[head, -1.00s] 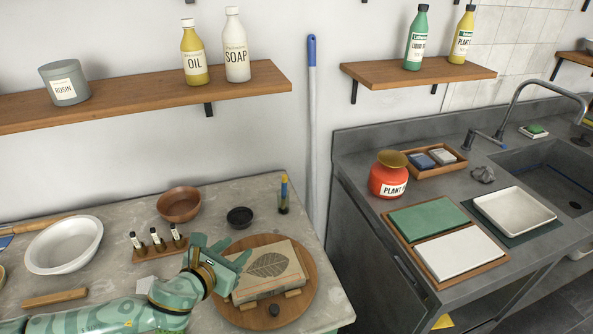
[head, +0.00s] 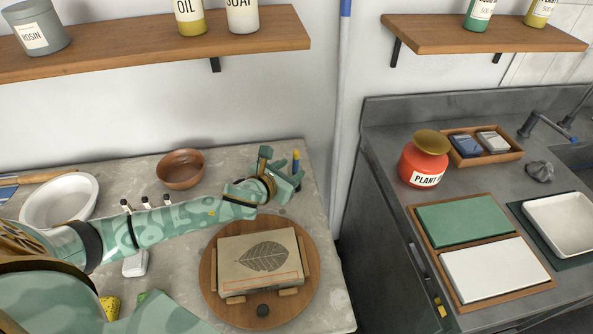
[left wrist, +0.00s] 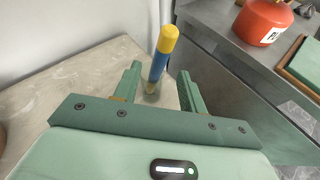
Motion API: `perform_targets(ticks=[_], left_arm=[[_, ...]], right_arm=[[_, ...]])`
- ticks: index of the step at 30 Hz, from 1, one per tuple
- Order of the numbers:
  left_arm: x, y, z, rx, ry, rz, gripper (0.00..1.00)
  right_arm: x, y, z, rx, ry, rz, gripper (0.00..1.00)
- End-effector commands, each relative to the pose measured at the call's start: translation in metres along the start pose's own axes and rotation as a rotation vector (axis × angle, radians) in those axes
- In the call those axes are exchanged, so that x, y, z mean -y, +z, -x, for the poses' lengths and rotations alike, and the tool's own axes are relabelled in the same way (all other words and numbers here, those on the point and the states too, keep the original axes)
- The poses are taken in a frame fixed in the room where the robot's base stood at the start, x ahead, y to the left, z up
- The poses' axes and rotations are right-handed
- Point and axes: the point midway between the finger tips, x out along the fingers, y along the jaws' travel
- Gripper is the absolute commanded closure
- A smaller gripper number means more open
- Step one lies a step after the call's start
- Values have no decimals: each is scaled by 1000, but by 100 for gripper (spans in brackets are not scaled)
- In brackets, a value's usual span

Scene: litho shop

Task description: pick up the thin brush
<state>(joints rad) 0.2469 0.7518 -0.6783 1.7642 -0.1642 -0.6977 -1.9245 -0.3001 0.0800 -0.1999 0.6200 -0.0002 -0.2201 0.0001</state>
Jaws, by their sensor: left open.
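The thin brush (left wrist: 158,62), with a blue shaft and a yellow top, stands upright near the back right corner of the stone table. Its top also shows in the head view (head: 296,157), just past my left gripper (head: 280,180), which hides its lower part. In the left wrist view my left gripper (left wrist: 159,72) is open and empty. The brush appears between its two fingers; I cannot tell whether it is within their reach. My right gripper is not in view.
A round wooden board (head: 212,300) with a leaf-printed block (head: 262,258) lies in front of the left gripper. A brown bowl (head: 181,172) and a white bowl (head: 90,190) stand left. The table's right edge is close.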

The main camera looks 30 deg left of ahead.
Motion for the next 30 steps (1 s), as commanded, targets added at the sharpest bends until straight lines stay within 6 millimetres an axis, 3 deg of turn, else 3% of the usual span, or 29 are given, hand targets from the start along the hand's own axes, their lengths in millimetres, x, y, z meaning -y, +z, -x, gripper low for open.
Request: perform_targets(ticks=[5,12,20,21,25,30], left_arm=[[-1,1,-16,2,0,1,58],[-3,4,-53,0,1,1,58],[-3,5,-57,0,-1,1,58],[-3,5,-57,0,-1,1,61],[-3,5,-57,0,-1,1,97],[-3,5,-57,0,-1,1,100]], right_arm=[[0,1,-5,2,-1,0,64],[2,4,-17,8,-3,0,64],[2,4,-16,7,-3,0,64],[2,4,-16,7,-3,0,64],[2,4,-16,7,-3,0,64],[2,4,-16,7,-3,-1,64]])
